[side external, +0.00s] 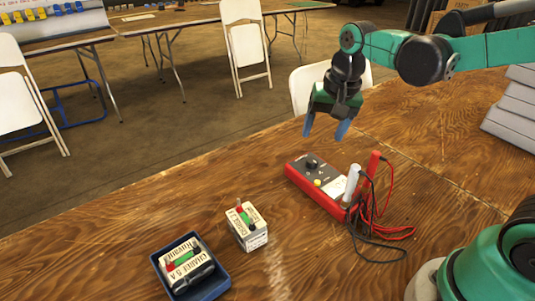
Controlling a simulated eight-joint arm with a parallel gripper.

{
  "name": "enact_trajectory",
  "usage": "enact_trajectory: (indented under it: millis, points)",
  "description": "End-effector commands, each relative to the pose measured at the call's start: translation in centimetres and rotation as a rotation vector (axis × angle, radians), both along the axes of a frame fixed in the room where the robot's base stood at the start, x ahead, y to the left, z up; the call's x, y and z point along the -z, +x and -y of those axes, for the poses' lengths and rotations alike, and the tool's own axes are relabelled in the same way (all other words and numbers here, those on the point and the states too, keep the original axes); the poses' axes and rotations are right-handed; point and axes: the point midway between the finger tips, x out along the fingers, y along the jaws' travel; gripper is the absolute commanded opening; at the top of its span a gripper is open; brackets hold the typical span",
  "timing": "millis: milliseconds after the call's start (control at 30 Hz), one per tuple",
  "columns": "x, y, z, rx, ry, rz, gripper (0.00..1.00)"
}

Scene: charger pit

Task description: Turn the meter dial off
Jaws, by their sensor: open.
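The meter (322,183) is a red-cased box with a dark grey face, lying on the wooden table. The dial's exact pointing is too small to read. A white and a red probe stand at the meter's right side, with black and red leads. My gripper (325,131) has blue fingertips, is open and empty, and hangs above the table near the meter's far end, apart from the dial.
A white battery block (247,229) stands left of the meter. A blue tray (216,283) holds another battery block (184,262) at the front. Leads (378,228) loop on the table at the meter's right. Grey stacked boxes (513,112) stand at the right edge.

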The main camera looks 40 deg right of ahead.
Motion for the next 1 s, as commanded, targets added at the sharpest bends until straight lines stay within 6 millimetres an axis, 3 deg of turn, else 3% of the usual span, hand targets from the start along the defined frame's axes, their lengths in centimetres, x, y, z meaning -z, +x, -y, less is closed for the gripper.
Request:
enact_trajectory:
  millis: [100,300,467,800,1000]
  points:
    - [1.4,1.7,0.7,0.170,0.033,-0.100,0.66]
    - [3.1,2.9,1.4,0.345,0.053,-0.199,0.66]
    - [4.2,3.1,1.5,0.377,0.056,-0.216,0.66]
    - [8.3,3.1,1.5,0.374,0.055,-0.214,0.66]
    - [9.1,3.1,1.4,0.373,0.055,-0.214,0.66]
